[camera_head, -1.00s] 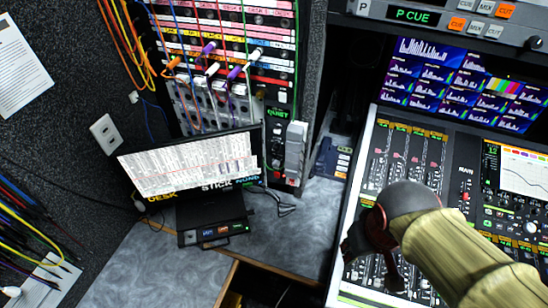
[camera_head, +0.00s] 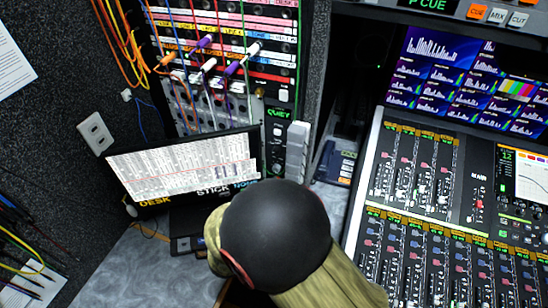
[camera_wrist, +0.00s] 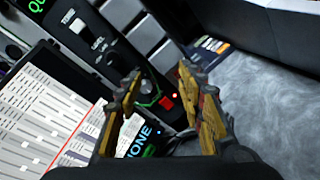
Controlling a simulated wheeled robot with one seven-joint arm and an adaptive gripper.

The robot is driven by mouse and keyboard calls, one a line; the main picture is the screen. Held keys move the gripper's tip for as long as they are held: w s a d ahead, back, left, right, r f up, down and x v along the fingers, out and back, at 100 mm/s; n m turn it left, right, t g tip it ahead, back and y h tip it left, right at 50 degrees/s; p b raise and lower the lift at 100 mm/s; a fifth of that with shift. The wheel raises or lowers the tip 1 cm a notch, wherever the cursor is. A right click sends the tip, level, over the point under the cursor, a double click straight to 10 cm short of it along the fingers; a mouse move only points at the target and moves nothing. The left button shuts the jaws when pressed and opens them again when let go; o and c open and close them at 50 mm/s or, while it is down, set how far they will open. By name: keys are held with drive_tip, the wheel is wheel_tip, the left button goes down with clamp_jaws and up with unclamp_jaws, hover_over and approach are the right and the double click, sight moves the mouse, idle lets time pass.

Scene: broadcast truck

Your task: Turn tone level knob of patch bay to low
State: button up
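The patch bay (camera_head: 228,22) stands at the back, with coloured label strips and plugged cables. A narrow dark panel (camera_head: 278,128) with a green-lit label is at its lower right. In the wrist view, that panel (camera_wrist: 112,60) runs diagonally, with a white switch (camera_wrist: 79,27), a small dark knob (camera_wrist: 148,87) with green marks and a red button (camera_wrist: 166,102). I cannot read the knob's setting. My gripper (camera_wrist: 160,74) is open and empty, its two fingers on either side of the knob in the picture; contact cannot be told. My arm hides the gripper in the head view.
A monitor (camera_head: 185,168) stands left of the panel, close to my left finger in the wrist view. A mixing console (camera_head: 440,215) is at right. Grey desk surface (camera_head: 130,270) is bare at lower left. Cables hang at left.

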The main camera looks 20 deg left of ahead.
drive_tip(key=t+y, duration=0.2)
approach(276, 153)
drive_tip(key=shift+w+d+b, duration=0.15)
drive_tip(key=shift+w+b, duration=0.25)
drive_tip(key=shift+w, duration=1.55)
drive_tip(key=shift+w+d+b, duration=0.15)
drive_tip(key=shift+w+b, duration=0.25)
drive_tip(key=shift+w, duration=1.6)
drive_tip(key=c, duration=0.3)
clamp_jaws()
